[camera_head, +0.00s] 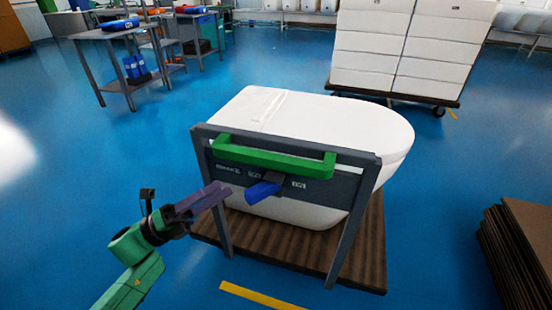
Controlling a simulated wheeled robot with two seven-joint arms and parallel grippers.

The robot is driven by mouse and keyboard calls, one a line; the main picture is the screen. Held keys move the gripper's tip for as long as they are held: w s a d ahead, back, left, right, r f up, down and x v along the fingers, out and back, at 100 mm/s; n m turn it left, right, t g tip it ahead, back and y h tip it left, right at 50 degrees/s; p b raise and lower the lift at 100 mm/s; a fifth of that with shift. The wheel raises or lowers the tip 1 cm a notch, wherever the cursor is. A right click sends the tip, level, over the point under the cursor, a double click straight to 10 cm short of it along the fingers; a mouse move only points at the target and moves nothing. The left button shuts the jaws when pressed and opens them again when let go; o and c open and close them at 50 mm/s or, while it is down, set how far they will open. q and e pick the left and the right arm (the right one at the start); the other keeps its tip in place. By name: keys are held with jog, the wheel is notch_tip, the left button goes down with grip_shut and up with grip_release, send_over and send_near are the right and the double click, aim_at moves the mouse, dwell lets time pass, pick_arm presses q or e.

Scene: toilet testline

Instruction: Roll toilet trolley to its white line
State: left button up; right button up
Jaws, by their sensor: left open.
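The toilet trolley (366,215) stands in the middle of the view, with a dark upright frame and a brown ribbed base. A white toilet (330,120) sits on it behind the frame. A green handle bar (272,155) runs across the frame's top, and a blue part (264,189) sticks out below it. My left gripper (222,192) is purple, on a green arm from the lower left. It is open, in front of the frame's left post and below the handle. Whether it touches the post, I cannot tell. My right gripper and a white line are not in view.
A yellow floor line (258,297) lies in front of the trolley. A cart of stacked white boxes (405,50) stands behind it at right. Flat brown boards (520,250) are piled at right. Metal tables (112,50) stand at back left. Blue floor at left is clear.

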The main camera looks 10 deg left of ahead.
aim_at(264, 162)
pick_arm(q)
jog(key=p+x, duration=0.1)
jog(key=x, duration=1.1)
jog(key=shift+r, duration=0.2)
jog(key=shift+w+d+r, duration=0.1)
jog(key=shift+w+d, duration=0.2)
jog(key=shift+d, duration=0.05)
grip_shut()
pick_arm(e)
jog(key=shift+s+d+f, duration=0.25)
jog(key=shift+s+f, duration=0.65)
